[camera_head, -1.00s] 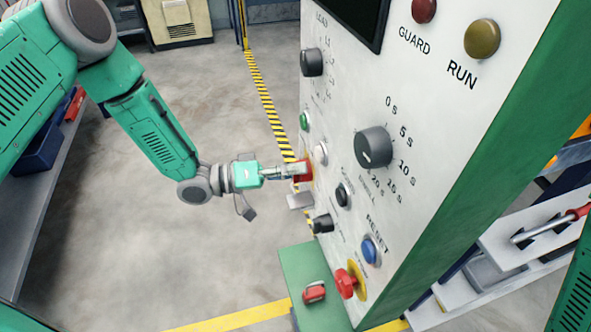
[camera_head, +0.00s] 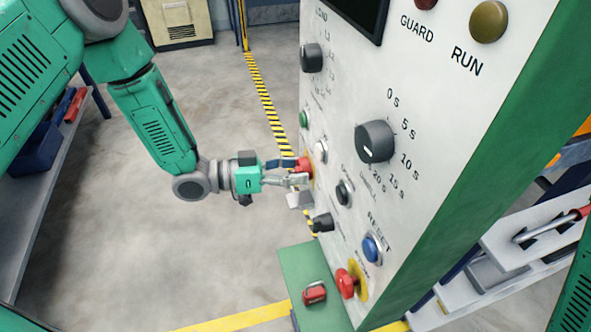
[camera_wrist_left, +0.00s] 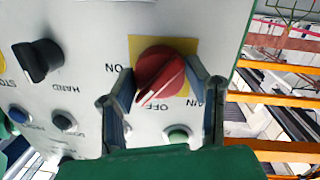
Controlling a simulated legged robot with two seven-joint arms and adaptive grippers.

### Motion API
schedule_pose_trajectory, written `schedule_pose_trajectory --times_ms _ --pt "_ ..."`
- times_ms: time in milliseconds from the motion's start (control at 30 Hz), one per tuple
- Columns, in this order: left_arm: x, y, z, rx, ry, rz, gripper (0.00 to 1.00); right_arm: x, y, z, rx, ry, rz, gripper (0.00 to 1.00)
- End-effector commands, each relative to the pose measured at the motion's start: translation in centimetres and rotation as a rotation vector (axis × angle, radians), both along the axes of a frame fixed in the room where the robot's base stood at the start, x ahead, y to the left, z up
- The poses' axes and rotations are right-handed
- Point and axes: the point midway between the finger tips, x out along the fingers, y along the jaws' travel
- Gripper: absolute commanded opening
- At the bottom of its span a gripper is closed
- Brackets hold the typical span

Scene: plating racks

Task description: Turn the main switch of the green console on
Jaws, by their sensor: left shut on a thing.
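The green console (camera_head: 480,170) has a pale front panel and stands at the right of the head view. Its main switch (camera_wrist_left: 160,75) is a red knob on a yellow plate, largely covered in the head view (camera_head: 306,165). My left gripper (camera_head: 301,172) reaches it from the left. In the left wrist view its two fingers (camera_wrist_left: 165,84) stand on either side of the knob and hold it. The white mark on the knob points diagonally, between the ON and OFF labels, which appear upside down there. My right gripper is out of view.
A dark timer dial (camera_head: 375,141), a blue reset button (camera_head: 372,248) and a red emergency button (camera_head: 347,283) sit on the same panel. A green ledge (camera_head: 300,270) carries a small red object (camera_head: 314,293). Open floor (camera_head: 200,265) lies left.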

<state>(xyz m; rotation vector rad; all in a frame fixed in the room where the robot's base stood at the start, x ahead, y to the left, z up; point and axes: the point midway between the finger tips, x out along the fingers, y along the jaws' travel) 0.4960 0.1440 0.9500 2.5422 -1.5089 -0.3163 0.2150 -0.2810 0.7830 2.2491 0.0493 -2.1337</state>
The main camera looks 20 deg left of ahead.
Motion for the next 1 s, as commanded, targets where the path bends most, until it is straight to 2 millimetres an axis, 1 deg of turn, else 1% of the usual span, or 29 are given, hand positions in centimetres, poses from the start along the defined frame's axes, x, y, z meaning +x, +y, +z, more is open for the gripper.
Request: schedule_pose_trajectory --times_ms 33,600,800,1000 --pt "0.0 0.1 -0.4 0.034 -0.031 0.001 0.14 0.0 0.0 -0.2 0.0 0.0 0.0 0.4" --pt "-0.1 0.0 -0.1 0.323 -0.471 0.0 0.14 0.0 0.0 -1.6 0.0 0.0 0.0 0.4" --pt "-0.1 -0.1 0.0 0.401 -0.588 0.001 0.14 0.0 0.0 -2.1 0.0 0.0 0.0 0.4" --pt "-0.2 -0.1 0.1 0.449 -0.664 0.001 0.14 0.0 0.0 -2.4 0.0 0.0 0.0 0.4"
